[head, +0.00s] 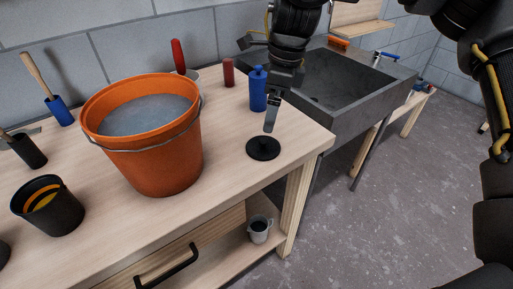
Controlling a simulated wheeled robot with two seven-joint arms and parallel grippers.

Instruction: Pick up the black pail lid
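The black pail lid (263,151) is a small round black disc with a knob in its middle. It lies flat on the wooden bench top near the right front corner. My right gripper (270,128) points down right at the lid, its grey fingertip close above or behind the knob. The fingers line up in this view, so the gap between them is hidden, and I cannot tell whether they touch the knob. My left gripper is not in view.
An orange bucket (160,160) of grey material stands left of the lid on the bench (225,165). A blue bottle (258,92) stands just behind the gripper. A dark sink (345,115) adjoins on the right. A black cup (48,215) is at left, a mug (259,232) on the shelf below.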

